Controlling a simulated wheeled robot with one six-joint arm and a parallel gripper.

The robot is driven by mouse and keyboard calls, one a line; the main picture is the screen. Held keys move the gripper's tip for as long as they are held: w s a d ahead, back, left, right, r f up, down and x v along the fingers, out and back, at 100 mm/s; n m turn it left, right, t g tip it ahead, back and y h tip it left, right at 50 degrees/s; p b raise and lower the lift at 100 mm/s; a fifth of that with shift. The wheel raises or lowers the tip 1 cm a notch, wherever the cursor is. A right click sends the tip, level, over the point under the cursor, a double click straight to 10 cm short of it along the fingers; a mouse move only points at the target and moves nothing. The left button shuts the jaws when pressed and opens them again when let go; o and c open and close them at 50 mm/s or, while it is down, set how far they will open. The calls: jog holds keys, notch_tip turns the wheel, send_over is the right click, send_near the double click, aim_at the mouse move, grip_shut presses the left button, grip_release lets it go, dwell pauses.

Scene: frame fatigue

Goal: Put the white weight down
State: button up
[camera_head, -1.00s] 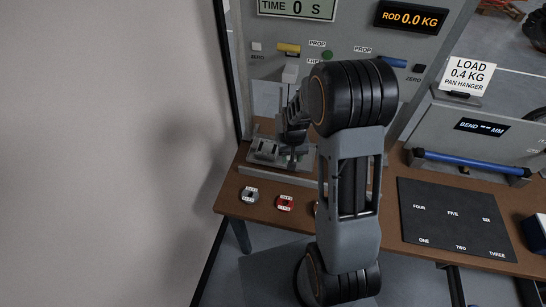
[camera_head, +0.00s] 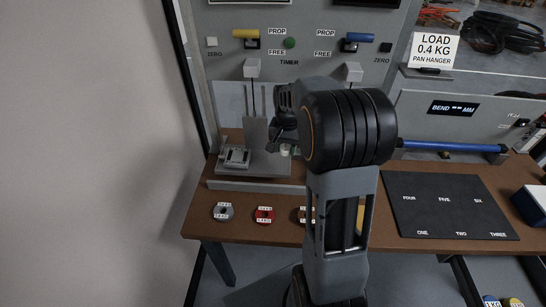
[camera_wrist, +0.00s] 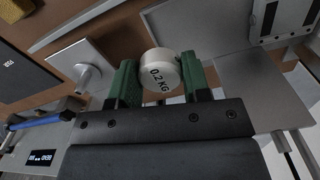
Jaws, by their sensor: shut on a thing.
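The white weight (camera_wrist: 158,72), marked 0.2 KG, is held between the green fingers of my gripper (camera_wrist: 160,80) in the wrist view. My gripper is shut on it, with a finger on each side. In the head view the weight (camera_head: 286,150) shows as a small pale spot beside my arm, over the grey metal base on the bench. My arm hides most of the gripper there. In the wrist view brown bench top and grey metal plates lie beyond the weight. I cannot tell whether the weight touches anything below it.
Several slotted discs, including a grey one (camera_head: 223,212) and a red one (camera_head: 264,215), lie along the bench's front. A black numbered mat (camera_head: 450,205) lies to the right, below a blue bar (camera_head: 450,146). The timer panel (camera_head: 290,55) stands behind. A grey wall is at left.

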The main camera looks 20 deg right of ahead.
send_over(275, 163)
notch_tip(275, 163, down, 6)
jog(key=shift+w+f, duration=0.1)
jog(key=shift+f, duration=1.55)
jog(key=shift+f, duration=0.1)
jog(key=shift+f, duration=0.15)
jog(key=o, duration=1)
jog(key=shift+o, duration=0.2)
